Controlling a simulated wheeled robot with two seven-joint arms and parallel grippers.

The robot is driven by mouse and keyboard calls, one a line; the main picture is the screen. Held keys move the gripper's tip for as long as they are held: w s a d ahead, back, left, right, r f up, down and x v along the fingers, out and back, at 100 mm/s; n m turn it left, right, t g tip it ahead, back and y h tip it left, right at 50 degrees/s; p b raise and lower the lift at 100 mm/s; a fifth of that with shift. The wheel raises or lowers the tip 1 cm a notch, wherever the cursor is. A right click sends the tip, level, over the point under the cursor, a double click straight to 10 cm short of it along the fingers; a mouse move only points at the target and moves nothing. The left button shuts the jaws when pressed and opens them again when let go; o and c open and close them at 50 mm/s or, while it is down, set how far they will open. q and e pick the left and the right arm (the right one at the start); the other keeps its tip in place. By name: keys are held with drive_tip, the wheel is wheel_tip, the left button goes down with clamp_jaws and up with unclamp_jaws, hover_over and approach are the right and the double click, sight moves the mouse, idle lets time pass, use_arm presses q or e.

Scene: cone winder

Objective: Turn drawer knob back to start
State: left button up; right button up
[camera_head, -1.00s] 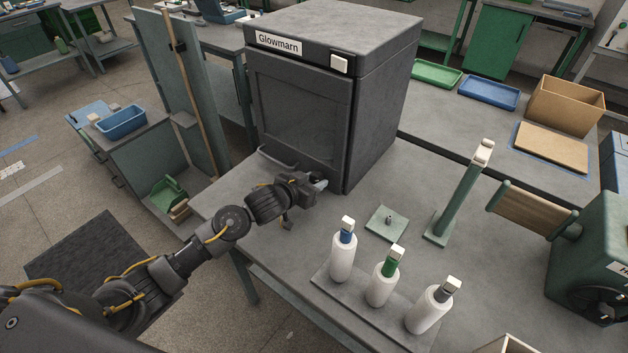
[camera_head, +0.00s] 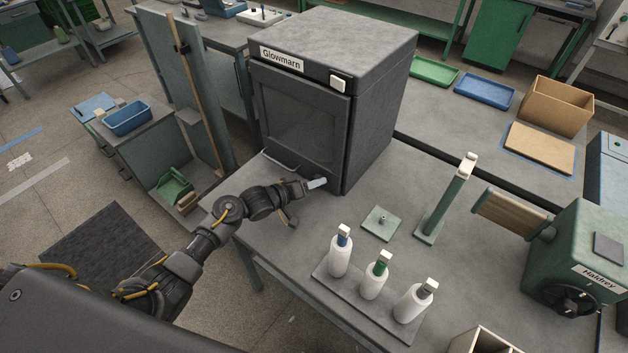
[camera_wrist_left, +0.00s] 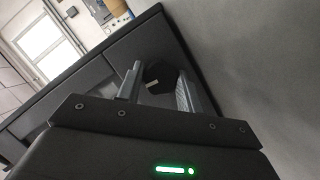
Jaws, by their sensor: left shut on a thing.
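The dark grey Glowmarn cabinet (camera_head: 375,105) stands on the grey table, with a windowed door and a bar handle (camera_head: 280,163) low on its front. My left gripper (camera_head: 318,183) is at the lower right of this front, close to the tabletop. In the left wrist view a dark, many-sided knob (camera_wrist_left: 160,76) sits between the two fingers of my left gripper (camera_wrist_left: 159,84), which are shut on it. In the head view the gripper hides the knob. Any mark showing the knob's angle is not visible. My right gripper is not in view.
Three white bottles (camera_head: 340,262) stand on a grey board in front. A small green plate with a peg (camera_head: 381,223) and a green post (camera_head: 445,205) stand to the right. A green winder (camera_head: 575,255) is at the far right.

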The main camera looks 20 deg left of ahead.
use_arm(q)
drive_tip(key=shift+n+h, duration=0.3)
drive_tip(key=shift+n, duration=0.2)
drive_tip(key=shift+f, duration=0.1)
drive_tip(key=o, duration=1)
drive_tip(key=shift+s+a, duration=0.15)
drive_tip(key=v, duration=0.9)
drive_tip(key=shift+s+a+b, duration=0.2)
drive_tip(key=shift+s+b, duration=0.1)
drive_tip(key=shift+s+a, duration=0.2)
drive_tip(key=shift+a, duration=0.05)
